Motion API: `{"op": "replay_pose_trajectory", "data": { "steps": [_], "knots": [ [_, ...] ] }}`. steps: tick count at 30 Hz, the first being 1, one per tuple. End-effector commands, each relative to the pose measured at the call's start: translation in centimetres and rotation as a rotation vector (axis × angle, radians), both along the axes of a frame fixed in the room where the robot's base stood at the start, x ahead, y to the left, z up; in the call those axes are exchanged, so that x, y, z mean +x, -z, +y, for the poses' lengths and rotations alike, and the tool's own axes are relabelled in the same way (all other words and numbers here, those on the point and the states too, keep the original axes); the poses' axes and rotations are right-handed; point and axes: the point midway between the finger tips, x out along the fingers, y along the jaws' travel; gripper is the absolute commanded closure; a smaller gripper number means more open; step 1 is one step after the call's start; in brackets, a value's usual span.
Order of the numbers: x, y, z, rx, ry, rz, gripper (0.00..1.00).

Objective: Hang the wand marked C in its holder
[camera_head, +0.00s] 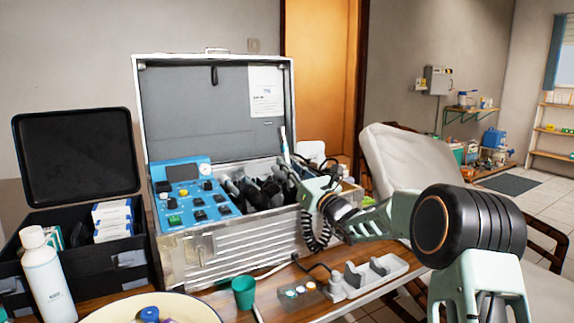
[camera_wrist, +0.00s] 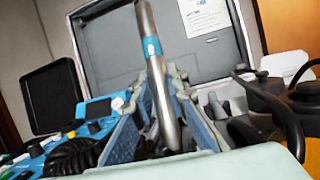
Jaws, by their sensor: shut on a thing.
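A silver wand (camera_wrist: 149,38) with a blue band stands nearly upright between the two fingers of my gripper (camera_wrist: 157,85) in the wrist view. In the head view the wand (camera_head: 284,143) rises as a thin pale stick above the open case. No letter C is legible on it. Dark holders (camera_head: 262,190) sit in a row inside the case, partly hidden by my arm. I cannot tell which holder belongs to C. A black coiled cord (camera_head: 317,232) hangs down in front of the case.
The blue control panel (camera_head: 190,202) fills the case's left side, and the raised lid (camera_head: 215,110) stands behind. A black box (camera_head: 105,262), white bottle (camera_head: 48,280), green cup (camera_head: 244,291) and grey tray (camera_head: 395,266) stand around the case. Black cords (camera_wrist: 292,128) show at right in the wrist view.

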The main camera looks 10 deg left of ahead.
Motion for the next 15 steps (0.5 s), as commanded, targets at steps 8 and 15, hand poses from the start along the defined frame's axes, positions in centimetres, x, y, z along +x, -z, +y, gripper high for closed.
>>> {"op": "replay_pose_trajectory", "data": {
  "steps": [8,15],
  "knots": [
    [0.09,1.34,-0.08,-0.004,0.002,0.019,0.85],
    [0.06,1.12,-0.05,-0.004,0.001,0.015,0.66]
  ]
}}
